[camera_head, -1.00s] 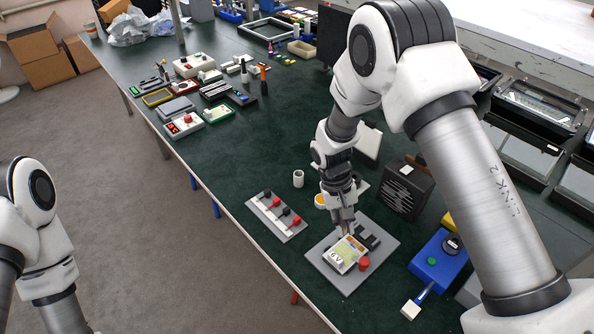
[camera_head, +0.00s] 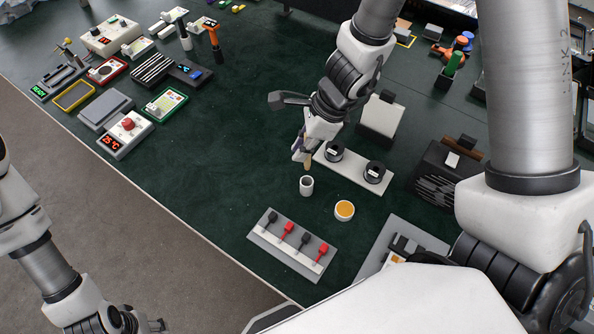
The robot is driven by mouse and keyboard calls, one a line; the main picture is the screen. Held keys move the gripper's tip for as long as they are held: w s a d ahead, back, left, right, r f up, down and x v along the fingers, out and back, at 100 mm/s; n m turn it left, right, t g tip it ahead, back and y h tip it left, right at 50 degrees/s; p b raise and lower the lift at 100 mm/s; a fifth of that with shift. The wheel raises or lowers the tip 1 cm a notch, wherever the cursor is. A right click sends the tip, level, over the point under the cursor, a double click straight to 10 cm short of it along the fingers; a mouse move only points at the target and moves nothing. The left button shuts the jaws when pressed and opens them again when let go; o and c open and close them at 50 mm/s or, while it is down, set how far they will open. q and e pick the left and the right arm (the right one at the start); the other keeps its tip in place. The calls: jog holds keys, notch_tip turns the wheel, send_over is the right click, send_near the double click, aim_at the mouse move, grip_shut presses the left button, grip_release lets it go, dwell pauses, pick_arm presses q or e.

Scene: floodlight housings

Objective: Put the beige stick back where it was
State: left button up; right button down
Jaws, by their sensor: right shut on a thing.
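My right gripper (camera_head: 303,152) is shut on the beige stick (camera_head: 308,161), a short tan piece that points down from the fingers. The stick's lower end is just above the small white cup (camera_head: 306,186), apparently over its rim. I cannot tell whether the tip is inside the opening. The cup stands upright on the dark green table. My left gripper (camera_head: 139,324) shows only in part at the bottom left, over the floor, and its fingers are not clear.
A round orange-filled dish (camera_head: 344,210) sits right of the cup. A white strip with black spools (camera_head: 352,178) lies behind. A rack of red and black plugs (camera_head: 291,244) stands in front. A black speaker-like box (camera_head: 437,176) is to the right. The table left of the cup is clear.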

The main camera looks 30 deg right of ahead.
aim_at(306, 169)
notch_tip(306, 169, down, 10)
jog(key=b, duration=0.5)
jog(key=shift+f, duration=0.1)
pick_arm(q)
jog(key=f, duration=0.5)
jog(key=shift+s+f, duration=0.1)
jog(key=shift+s, duration=0.2)
pick_arm(e)
jog(key=shift+s, duration=0.15)
jog(key=shift+f, duration=0.1)
jog(key=c, duration=1.2)
grip_release()
pick_arm(q)
jog(key=shift+f, duration=0.2)
